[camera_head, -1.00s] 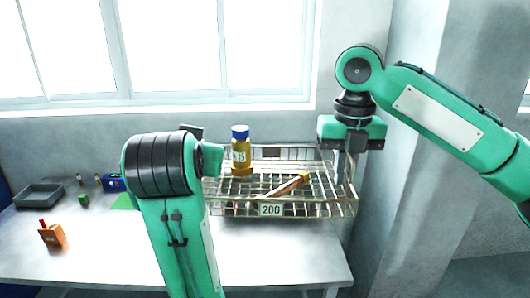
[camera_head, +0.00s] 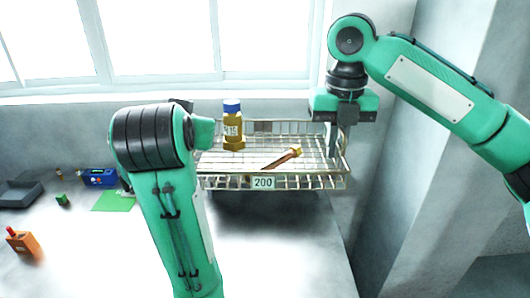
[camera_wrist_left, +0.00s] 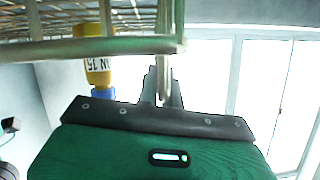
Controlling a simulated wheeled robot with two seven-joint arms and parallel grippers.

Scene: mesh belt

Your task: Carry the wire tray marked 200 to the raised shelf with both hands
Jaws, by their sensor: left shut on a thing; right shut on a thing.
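The wire tray (camera_head: 215,183) marked 200 hangs level above the table, with its white 200 label (camera_head: 263,183) on the front edge. A yellow bottle with a blue cap (camera_head: 233,128) stands upright in it, and a brown bolt-like rod with a brass head (camera_head: 284,158) lies beside it. My right gripper (camera_head: 338,150) is shut on the tray's right end. My left gripper is at the tray's left end, hidden by its own arm in the head view; in the left wrist view its fingers (camera_wrist_left: 163,88) are shut on the tray's wire rim. The raised shelf cannot be made out.
On the table's left are an orange block with a red top (camera_head: 22,242), a dark grey bin (camera_head: 20,193), a blue box (camera_head: 99,177), a small green block (camera_head: 63,199) and a green mat (camera_head: 114,201). The front middle of the table (camera_head: 270,250) is clear. The window wall is behind the tray.

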